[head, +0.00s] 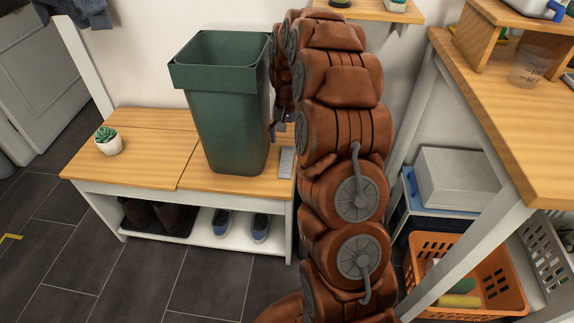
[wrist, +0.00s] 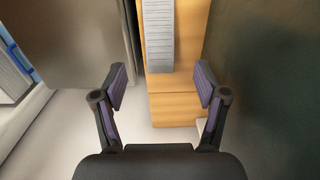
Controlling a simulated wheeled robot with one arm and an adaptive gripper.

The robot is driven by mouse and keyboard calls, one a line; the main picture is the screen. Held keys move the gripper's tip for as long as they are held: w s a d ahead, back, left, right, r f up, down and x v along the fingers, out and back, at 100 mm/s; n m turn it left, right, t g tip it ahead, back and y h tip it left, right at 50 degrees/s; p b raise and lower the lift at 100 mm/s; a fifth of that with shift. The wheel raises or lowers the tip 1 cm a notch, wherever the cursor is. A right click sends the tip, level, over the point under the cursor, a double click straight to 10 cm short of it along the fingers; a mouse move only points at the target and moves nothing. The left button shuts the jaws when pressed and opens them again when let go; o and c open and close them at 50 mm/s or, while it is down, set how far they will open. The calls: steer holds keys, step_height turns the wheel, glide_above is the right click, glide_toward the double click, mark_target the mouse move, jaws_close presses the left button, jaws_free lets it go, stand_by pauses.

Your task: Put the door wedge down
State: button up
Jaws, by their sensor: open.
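The door wedge, a grey ribbed piece, lies on the wooden bench top (head: 149,120), just right of the green bin. I see the wedge (head: 286,162) in the head view, close to the bench's right end. In the wrist view the wedge (wrist: 158,38) lies on the wood ahead of my fingers, apart from them. My gripper (wrist: 161,85) is open, with nothing between its fingers. In the head view my gripper (head: 280,124) shows only partly beside the bin, and my arm hides the rest.
The tall green bin (head: 228,120) stands on the bench close to my gripper, and its dark side (wrist: 265,80) fills the wrist view's right. A potted succulent (head: 109,142) stands on the bench's left. Shoes sit on the shelf below. A worktable (head: 515,120) stands at right.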

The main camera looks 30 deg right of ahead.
mark_target(287, 157)
steer(key=shift+s+a+f+b, duration=0.1)
steer(key=shift+f+b, duration=0.3)
steer(key=shift+f, duration=1.5)
steer(key=shift+s+f+b, duration=0.1)
steer(key=shift+f+b, duration=0.25)
steer(key=shift+f, duration=1.55)
steer(key=shift+c, duration=0.2)
steer(key=c, duration=1.3)
steer(key=shift+c, duration=0.2)
steer(key=shift+r, duration=0.15)
